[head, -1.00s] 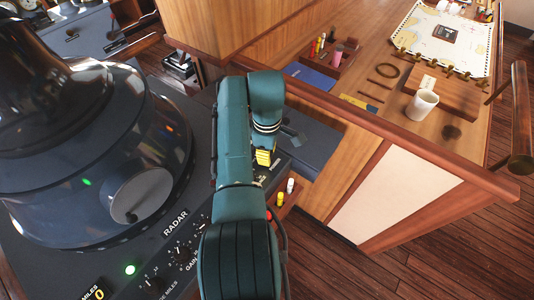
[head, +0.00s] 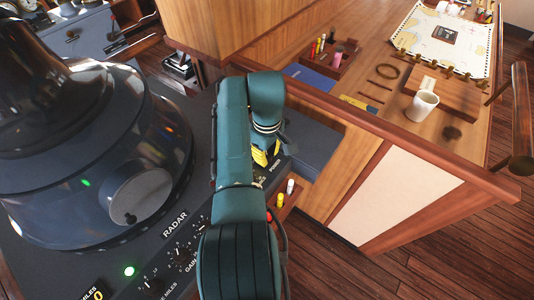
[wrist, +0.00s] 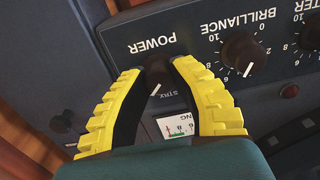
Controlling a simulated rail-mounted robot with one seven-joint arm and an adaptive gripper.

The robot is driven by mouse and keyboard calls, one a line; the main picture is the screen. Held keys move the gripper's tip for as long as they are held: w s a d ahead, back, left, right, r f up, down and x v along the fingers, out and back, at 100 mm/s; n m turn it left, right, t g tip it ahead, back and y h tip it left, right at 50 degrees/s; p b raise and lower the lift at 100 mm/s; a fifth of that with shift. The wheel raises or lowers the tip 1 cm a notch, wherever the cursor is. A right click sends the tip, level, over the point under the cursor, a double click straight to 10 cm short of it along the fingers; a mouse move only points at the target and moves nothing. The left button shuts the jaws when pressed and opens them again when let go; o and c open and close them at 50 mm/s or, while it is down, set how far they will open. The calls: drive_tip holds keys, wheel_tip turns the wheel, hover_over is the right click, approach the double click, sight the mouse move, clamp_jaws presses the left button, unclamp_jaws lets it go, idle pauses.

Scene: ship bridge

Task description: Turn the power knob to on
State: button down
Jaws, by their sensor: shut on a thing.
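The power knob (wrist: 158,78) is a small dark knob below the upside-down POWER label in the wrist view. A short white pointer line shows on it, near lettering that looks like STBY and is partly covered. My gripper (wrist: 157,68) has its two yellow ridged fingers on either side of the knob, shut on it. In the head view my gripper (head: 265,155) is at the far right part of the radar panel, and my arm hides most of the knob area there.
The radar housing (head: 95,150) fills the left. A mug (head: 422,106) stands on the chart table at right.

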sight(267, 155)
drive_tip(key=c, duration=0.8)
unclamp_jaws()
wheel_tip(267, 155, up, 12)
